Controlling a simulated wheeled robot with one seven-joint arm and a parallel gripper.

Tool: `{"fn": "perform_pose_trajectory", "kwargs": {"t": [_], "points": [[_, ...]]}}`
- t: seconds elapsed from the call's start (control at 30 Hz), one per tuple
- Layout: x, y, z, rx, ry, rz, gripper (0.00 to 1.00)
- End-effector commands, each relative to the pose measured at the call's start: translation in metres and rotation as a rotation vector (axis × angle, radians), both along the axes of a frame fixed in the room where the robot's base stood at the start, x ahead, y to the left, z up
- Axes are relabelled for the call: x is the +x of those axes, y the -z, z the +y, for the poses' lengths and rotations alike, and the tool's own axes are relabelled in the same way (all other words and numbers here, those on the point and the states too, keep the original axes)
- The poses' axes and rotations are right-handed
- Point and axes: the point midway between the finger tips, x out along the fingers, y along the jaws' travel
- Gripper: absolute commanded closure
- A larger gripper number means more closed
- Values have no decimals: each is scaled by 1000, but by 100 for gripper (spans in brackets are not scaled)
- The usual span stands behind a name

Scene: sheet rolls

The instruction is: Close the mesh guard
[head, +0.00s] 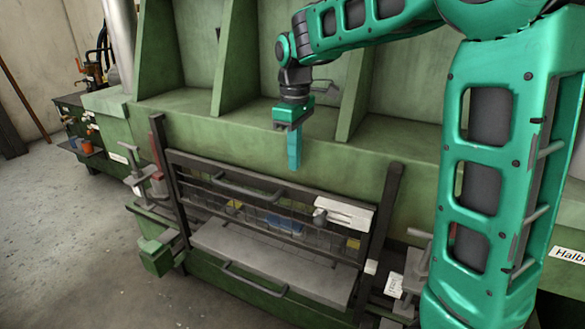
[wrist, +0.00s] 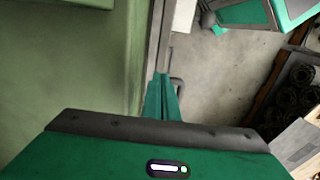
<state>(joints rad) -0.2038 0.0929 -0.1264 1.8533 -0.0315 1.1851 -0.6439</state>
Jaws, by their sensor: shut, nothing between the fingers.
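The mesh guard (head: 272,211) is a dark barred frame with fine mesh between two dark upright posts on the front of the green machine. A curved dark handle (head: 246,188) sits on its upper part. Blue and yellow shapes show dimly through the mesh. I cannot tell how far down the guard sits. My gripper (head: 293,166) points down with its teal fingers shut and empty, in the picture above the guard's top bar and right of the handle. The shut fingers also show in the wrist view (wrist: 162,98), near a dark bar; contact cannot be told.
A grey ledge (head: 275,263) with a second curved handle (head: 253,281) lies below the guard. A pale box (head: 345,213) is at the guard's right. Clamp-like fittings (head: 136,178) stand at the left. Open concrete floor (head: 62,215) lies to the left.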

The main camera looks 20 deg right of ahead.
Motion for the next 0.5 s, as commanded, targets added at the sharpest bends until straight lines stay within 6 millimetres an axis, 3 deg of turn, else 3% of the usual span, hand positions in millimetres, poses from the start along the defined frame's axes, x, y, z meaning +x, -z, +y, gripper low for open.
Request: {"fn": "perform_pose_trajectory", "kwargs": {"t": [0.2,0.5], "points": [[1,-47,0,1,1,-5,100],[0,-83,-1,1,1,-1,100]]}}
